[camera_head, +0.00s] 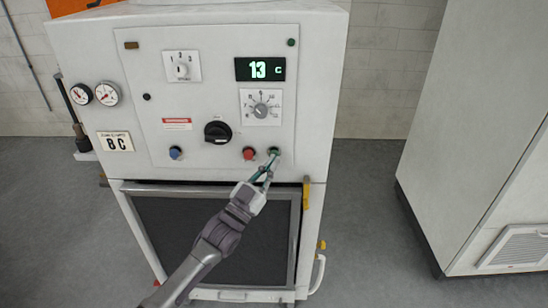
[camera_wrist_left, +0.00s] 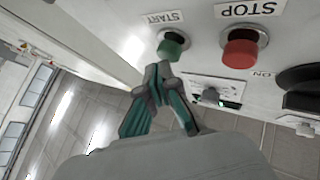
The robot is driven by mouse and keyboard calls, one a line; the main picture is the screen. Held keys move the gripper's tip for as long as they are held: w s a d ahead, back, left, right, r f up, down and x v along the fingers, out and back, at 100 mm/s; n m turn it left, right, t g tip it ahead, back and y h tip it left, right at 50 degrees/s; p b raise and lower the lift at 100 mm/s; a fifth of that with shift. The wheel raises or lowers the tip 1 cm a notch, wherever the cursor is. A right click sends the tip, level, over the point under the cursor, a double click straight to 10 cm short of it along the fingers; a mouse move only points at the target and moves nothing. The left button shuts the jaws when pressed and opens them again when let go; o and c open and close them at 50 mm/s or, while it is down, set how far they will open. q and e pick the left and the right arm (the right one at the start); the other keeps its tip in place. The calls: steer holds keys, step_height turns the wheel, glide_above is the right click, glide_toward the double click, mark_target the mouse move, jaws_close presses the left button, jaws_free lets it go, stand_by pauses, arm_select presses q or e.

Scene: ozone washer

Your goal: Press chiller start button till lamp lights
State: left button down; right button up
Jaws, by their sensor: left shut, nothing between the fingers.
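The chiller (camera_head: 80,45) is a white cabinet with a control panel on its front. The green start button (camera_head: 273,151) is at the panel's lower right; in the left wrist view it is the green button (camera_wrist_left: 172,45) under the START label. My left gripper (camera_head: 267,168) is shut and empty, its fingertips just below the green button. In the left wrist view the fingertips (camera_wrist_left: 163,72) overlap the button's lower edge; I cannot tell whether they touch it. A small green lamp (camera_head: 291,42) at the panel's upper right looks dark. My right gripper is not in view.
The red stop button (camera_head: 249,153) sits close beside the green one, with a black rotary switch (camera_head: 217,132) further left. A display (camera_head: 260,69) reads 13 C. A dark framed grille (camera_head: 180,225) is below. Another white cabinet (camera_head: 455,130) stands right, across free floor.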

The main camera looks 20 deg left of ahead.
arm_select(q)
steer(key=shift+w+a, duration=0.15)
steer(key=shift+w, duration=0.25)
stand_by(0.7)
stand_by(0.3)
steer(key=shift+s+d+p, duration=0.25)
steer(key=shift+s+p, duration=0.05)
steer(key=shift+s, duration=0.55)
steer(key=s+p, duration=0.1)
steer(key=s, duration=0.1)
steer(key=s+d+p, duration=0.1)
steer(key=s, duration=0.1)
steer(key=shift+s+d+p, duration=0.2)
steer(key=shift+s+p, duration=0.15)
steer(key=shift+s, duration=0.05)
steer(key=shift+f, duration=0.1)
